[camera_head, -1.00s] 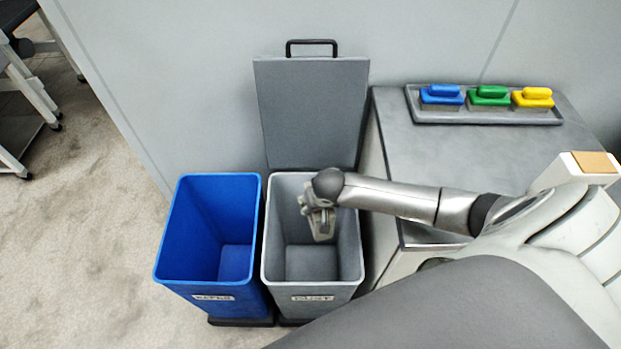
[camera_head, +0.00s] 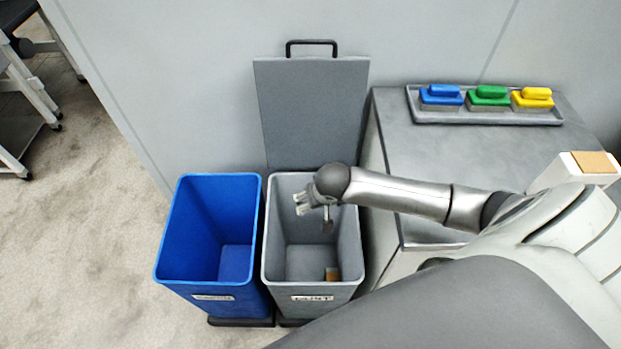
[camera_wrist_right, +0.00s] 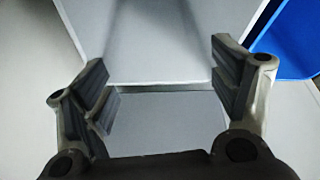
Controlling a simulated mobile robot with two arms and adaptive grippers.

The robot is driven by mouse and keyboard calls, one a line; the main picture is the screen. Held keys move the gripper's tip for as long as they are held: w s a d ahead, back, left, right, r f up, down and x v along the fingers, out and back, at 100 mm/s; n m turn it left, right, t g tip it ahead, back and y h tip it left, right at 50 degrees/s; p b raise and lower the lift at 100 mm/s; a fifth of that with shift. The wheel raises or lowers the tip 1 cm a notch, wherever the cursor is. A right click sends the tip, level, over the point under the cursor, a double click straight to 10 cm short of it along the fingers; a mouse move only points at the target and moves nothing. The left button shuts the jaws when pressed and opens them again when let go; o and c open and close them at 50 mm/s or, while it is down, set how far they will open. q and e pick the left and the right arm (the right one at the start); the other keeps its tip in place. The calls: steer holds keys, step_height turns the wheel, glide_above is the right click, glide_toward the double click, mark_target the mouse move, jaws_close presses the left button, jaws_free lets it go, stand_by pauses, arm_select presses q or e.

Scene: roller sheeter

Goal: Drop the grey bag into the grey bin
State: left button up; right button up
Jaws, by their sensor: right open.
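The grey bin (camera_head: 354,245) stands open, its lid (camera_head: 312,110) raised against the wall. My right gripper (camera_head: 313,212) is over the mouth of the bin with its fingers spread. In the right wrist view the gripper (camera_wrist_right: 165,90) is open with nothing between its fingers. A small brown patch (camera_head: 332,274) shows low inside the bin, near its front right corner. It may be part of the grey bag, whose grey body I cannot make out against the bin. My left gripper is not in view.
A blue bin (camera_head: 180,235) stands open just left of the grey bin; its rim also shows in the wrist view (camera_wrist_right: 290,45). A grey-topped cabinet (camera_head: 395,110) to the right carries a tray (camera_head: 485,118) with blue, green and yellow handled blocks.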

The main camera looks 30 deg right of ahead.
steer(key=v, duration=0.7)
steer(key=shift+r, duration=0.4)
steer(key=shift+s, duration=0.15)
